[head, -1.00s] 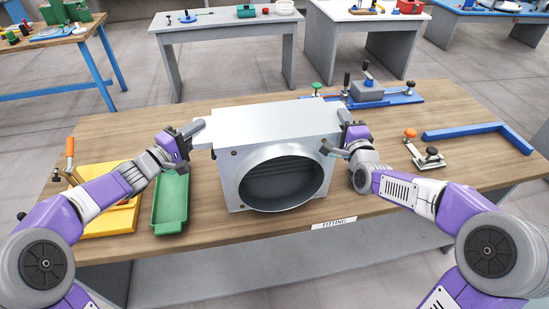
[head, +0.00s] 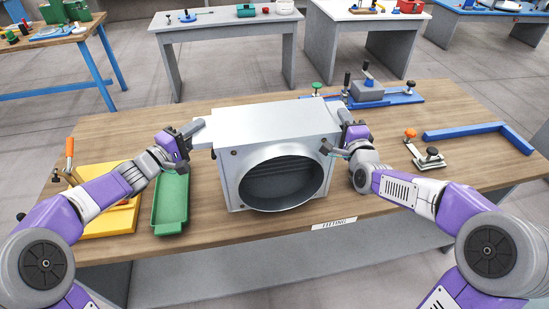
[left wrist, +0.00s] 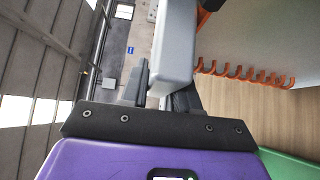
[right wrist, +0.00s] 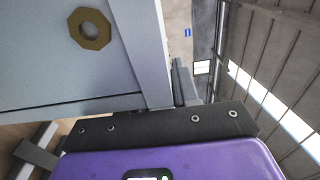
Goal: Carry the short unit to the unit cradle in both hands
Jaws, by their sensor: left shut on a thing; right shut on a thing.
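The short unit (head: 285,125), a grey metal box with a large round opening facing me, is in the middle of the wooden table. My left gripper (head: 187,135) is shut on the grey tab at its left side; the left wrist view shows that tab (left wrist: 176,45) between the fingers. My right gripper (head: 346,138) is shut on the unit's right edge, and the right wrist view shows the unit's grey side (right wrist: 60,60) close up. Whether the unit's underside touches the table is hard to tell. I cannot tell for certain which fixture is the unit cradle.
A green tray (head: 171,203) and a yellow fixture (head: 110,220) with an orange handle stand at left. A blue angled bar (head: 480,132) and a small toggle clamp (head: 425,155) lie at right. A blue clamping fixture (head: 385,98) is behind the unit. The table's right front is clear.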

